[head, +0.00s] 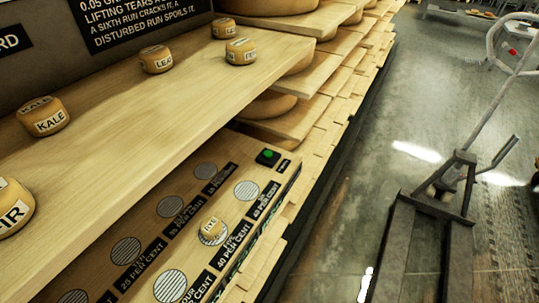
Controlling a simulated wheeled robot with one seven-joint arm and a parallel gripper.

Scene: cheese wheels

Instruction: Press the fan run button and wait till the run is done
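The fan button is a green button (268,153) on a small black box at the far right corner of the lower wooden board (275,192). A small black label (284,166) lies beside it, too small to read. A small cheese wheel marked RYE (212,226) sits on a round striped grille, beside a label reading 40 PER CENT (234,250). I cannot tell whether the fan is running. My gripper does not show in this view.
Cheese wheels marked KALE (43,116), LEA (156,59) and FIR (14,206) stand on the upper shelf (130,105), which overhangs part of the lower board. A dark metal trolley (430,215) stands at the right. Open floor (375,120) lies between.

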